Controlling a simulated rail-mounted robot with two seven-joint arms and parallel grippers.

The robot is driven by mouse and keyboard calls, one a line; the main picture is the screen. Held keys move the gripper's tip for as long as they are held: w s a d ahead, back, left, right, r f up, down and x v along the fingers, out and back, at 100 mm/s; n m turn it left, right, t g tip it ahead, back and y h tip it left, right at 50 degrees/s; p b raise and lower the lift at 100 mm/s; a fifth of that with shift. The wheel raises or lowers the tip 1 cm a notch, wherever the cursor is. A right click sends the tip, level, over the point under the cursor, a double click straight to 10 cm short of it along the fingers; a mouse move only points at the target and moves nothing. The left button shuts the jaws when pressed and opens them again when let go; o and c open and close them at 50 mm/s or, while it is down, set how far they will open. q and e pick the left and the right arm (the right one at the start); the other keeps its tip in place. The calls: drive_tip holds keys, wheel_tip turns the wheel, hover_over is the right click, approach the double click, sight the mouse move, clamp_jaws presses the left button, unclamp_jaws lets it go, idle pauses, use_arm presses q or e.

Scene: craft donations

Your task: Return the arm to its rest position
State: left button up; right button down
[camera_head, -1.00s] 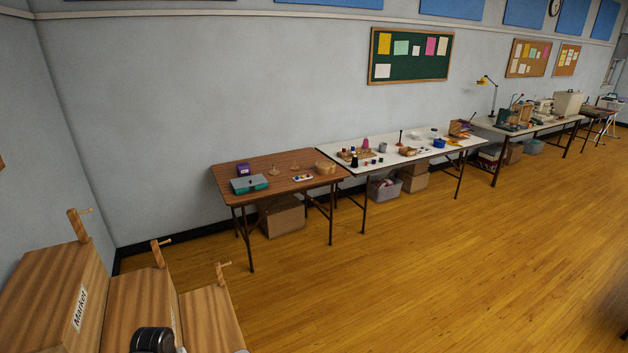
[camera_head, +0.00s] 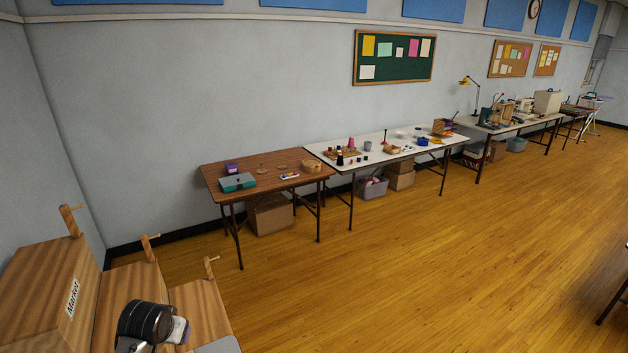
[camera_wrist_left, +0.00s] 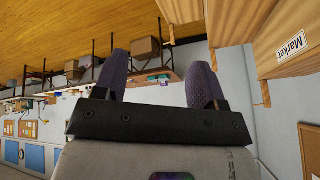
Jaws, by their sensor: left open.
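My left gripper (camera_wrist_left: 160,76) shows in the left wrist view, its two dark purple-grey fingers spread apart with nothing between them. Behind the fingers the room appears turned over, with wooden boxes at the upper right. In the head view only a black and pale link of my left arm shows at the lower left, in front of the wooden boxes; the left gripper itself cannot be made out there. My right arm and gripper are not in view.
Stepped wooden boxes (camera_head: 45,290), one labelled "Market", stand close at the lower left. A brown table (camera_head: 220,192) and a white table (camera_head: 345,163), both holding small craft items, stand along the wall. The wooden floor (camera_head: 400,270) in front is wide and clear.

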use_arm(q)
drive_tip(key=s+d+r+m+t, duration=0.1)
drive_tip(key=s+d+r+t, duration=0.25)
drive_tip(key=r, duration=0.25)
drive_tip(key=s+d+f+m, duration=0.1)
drive_tip(key=s+d, duration=0.5)
drive_tip(key=s, duration=0.5)
drive_tip(key=s+d+f+g+h, duration=0.1)
drive_tip(key=s+f+g, duration=0.1)
drive_tip(key=s+f, duration=0.55)
drive_tip(key=s+d+f+g, duration=0.15)
drive_tip(key=s+f, duration=0.25)
drive_tip(key=s, duration=0.6)
drive_tip(key=s+d+f+g+h, duration=0.1)
drive_tip(key=s+f+g, duration=0.1)
drive_tip(key=s+f, duration=0.5)
drive_tip(key=w+p+v, duration=0.2)
drive_tip(key=p+v, duration=0.9)
drive_tip(key=w+r+p+v, duration=0.1)
drive_tip(key=p+v, duration=1)
drive_tip(key=v, duration=0.1)
drive_tip(key=shift+w+d+r, duration=0.15)
drive_tip(key=shift+w+d, duration=0.2)
drive_tip(key=shift+d, duration=0.1)
